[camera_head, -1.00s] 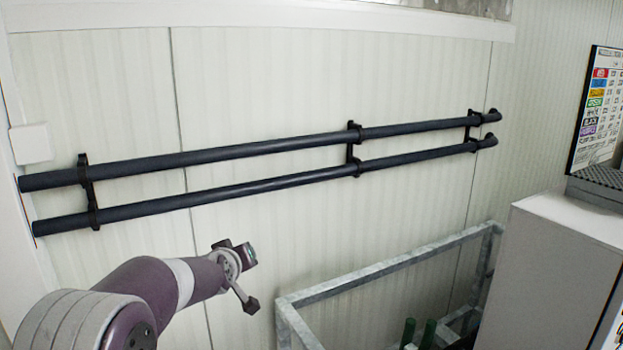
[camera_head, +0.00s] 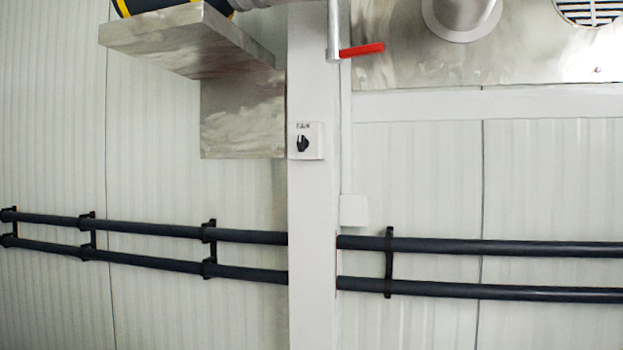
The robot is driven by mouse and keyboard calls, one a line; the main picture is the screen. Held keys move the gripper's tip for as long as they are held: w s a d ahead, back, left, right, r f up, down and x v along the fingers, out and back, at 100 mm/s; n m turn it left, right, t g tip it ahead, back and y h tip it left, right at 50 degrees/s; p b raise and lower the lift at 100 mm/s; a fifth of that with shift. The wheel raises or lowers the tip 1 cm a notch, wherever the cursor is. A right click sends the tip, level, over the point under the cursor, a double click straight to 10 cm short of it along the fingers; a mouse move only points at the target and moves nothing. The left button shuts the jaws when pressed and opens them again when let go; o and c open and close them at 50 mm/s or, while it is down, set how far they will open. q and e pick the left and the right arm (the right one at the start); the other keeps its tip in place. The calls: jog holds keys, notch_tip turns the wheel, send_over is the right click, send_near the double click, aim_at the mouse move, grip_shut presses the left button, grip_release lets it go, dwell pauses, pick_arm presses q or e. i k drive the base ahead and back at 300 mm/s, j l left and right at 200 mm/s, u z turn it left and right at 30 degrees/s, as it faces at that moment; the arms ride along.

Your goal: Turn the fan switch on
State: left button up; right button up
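The fan switch (camera_head: 305,141) is a small white box with a black rotary knob (camera_head: 302,144) and a small dark label above the knob. It is mounted on a white vertical post (camera_head: 314,210) near the middle of the view. The knob looks roughly upright; its exact setting is too small to tell. Neither of my grippers is in view now.
Two dark horizontal pipes (camera_head: 480,247) run along the white panel wall on both sides of the post. A metal duct (camera_head: 190,42) juts out left of the switch. A red lever (camera_head: 361,50) sits above right. A blank white box (camera_head: 354,210) is below right.

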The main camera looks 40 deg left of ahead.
aim_at(302, 143)
jog(key=k+u, duration=0.15)
jog(key=u, duration=0.25)
jog(key=k+u, duration=0.15)
jog(key=u, duration=0.2)
jog(key=k+j+u, duration=0.1)
jog(key=u, duration=0.3)
